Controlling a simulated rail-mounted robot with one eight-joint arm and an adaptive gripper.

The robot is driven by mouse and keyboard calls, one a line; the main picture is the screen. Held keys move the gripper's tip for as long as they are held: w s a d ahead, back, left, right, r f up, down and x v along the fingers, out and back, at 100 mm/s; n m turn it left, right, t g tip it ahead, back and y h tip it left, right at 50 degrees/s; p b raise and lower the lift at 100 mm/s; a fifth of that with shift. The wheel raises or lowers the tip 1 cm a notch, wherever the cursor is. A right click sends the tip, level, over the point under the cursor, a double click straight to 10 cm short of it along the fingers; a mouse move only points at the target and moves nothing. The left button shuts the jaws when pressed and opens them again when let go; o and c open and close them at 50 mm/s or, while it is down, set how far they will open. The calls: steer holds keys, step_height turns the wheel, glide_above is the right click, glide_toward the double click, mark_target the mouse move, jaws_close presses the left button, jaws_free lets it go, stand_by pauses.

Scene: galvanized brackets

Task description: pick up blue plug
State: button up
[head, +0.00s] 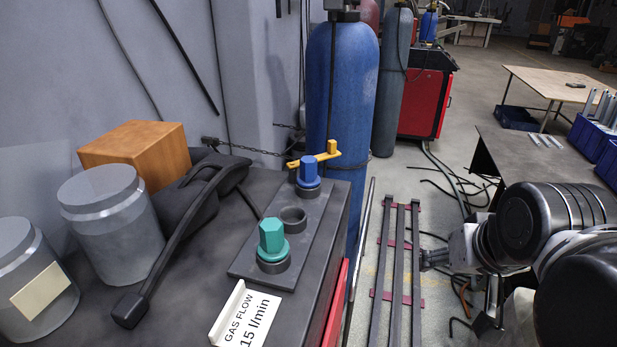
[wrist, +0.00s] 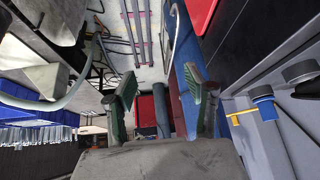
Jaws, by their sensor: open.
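The blue plug (head: 308,172) stands upright in a dark ring at the far end of the grey plate (head: 252,262) on the dark bench top. A yellow bar (head: 318,156) shows right beside it. A teal plug (head: 272,238) sits at the near end of the plate. An empty ring (head: 292,217) lies between them. In the wrist view, the blue plug (wrist: 262,93) is at the right, outside my fingers. My gripper (wrist: 165,98) is open, with nothing between its fingers. In the head view my arm is at the right, well away from the plug.
A white "GAS FLOW 15 l/min" card (head: 244,318) stands at the bench's front. Grey canisters (head: 112,222), an orange-brown block (head: 137,147) and a dark handled object (head: 190,215) are left. A blue cylinder (head: 340,105) stands behind the plug. Floor rails (head: 397,270) lie between bench and arm.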

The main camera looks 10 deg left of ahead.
steer(key=w+a+r+g+p, duration=0.1)
steer(key=w+a+r+p, duration=0.1)
steer(key=w+a+r, duration=0.35)
step_height(320, 180, up, 12)
steer(key=r+m+g+p, duration=0.1)
steer(key=m+g+p, duration=0.2)
steer(key=g+p, duration=0.3)
glide_above(309, 159)
steer(key=a, duration=0.1)
steer(key=shift+t, duration=0.3)
step_height(309, 159, down, 9)
steer(key=shift+s+r+p, duration=0.1)
steer(key=shift+r+p, duration=0.1)
steer(key=shift+p, duration=0.55)
steer(key=shift+d+f+p, duration=0.25)
steer(key=shift+f+p, duration=0.15)
steer(key=shift+f, duration=1)
steer(key=shift+d+f+p, duration=0.2)
steer(key=shift+f+p, duration=0.15)
steer(key=shift+f, duration=1)
jaws_close()
